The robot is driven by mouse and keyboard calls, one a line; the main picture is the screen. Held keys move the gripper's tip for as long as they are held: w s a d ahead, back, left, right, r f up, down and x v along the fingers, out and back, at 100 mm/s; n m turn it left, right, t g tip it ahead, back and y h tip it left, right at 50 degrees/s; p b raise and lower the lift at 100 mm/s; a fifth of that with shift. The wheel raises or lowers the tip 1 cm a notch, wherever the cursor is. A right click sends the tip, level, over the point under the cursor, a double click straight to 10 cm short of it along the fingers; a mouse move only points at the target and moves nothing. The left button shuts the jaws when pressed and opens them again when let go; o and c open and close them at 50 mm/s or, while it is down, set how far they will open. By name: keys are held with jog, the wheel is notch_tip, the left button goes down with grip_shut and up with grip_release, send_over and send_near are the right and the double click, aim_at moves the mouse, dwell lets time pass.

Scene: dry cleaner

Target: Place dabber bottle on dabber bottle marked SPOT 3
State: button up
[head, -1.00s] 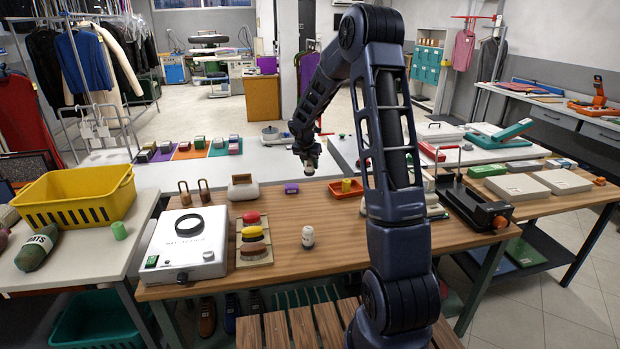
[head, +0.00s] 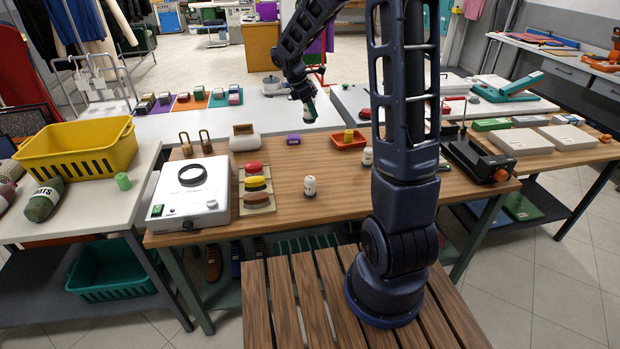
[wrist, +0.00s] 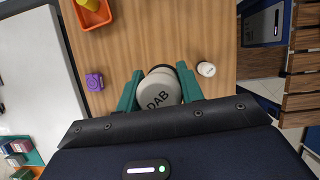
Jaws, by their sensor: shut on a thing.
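My gripper (wrist: 160,90) is shut on a pale dabber bottle (wrist: 156,88) whose top reads DAB. In the head view my gripper (head: 309,108) holds it raised above the back of the wooden table, well apart from the standing bottles. One white bottle (head: 310,187) stands upright on the open wood and also shows in the wrist view (wrist: 206,69). A second white bottle (head: 367,157) stands further right, partly hidden by my arm. Their labels are too small to read, so I cannot tell which is SPOT 3.
A purple block (head: 293,139) and an orange tray (head: 348,142) with a yellow piece lie at the table's back. Coloured brushes (head: 255,184) and a white hotplate-like device (head: 190,192) stand left. A black press-like device (head: 478,158) stands right. Wood around the nearer bottle is clear.

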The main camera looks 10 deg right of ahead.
jog(key=s+a+r+m+g, duration=0.2)
jog(key=s+r+m+g, duration=0.15)
jog(key=s+m, duration=0.6)
jog(key=n+y, duration=0.1)
jog(key=n, duration=0.1)
send_over(311, 178)
jog(key=shift+t, duration=0.35)
notch_tip(311, 178, down, 20)
jog(key=shift+d+r, duration=0.1)
jog(key=shift+r, duration=0.1)
jog(key=shift+f, duration=0.15)
jog(key=o, duration=1)
jog(key=shift+o, duration=0.2)
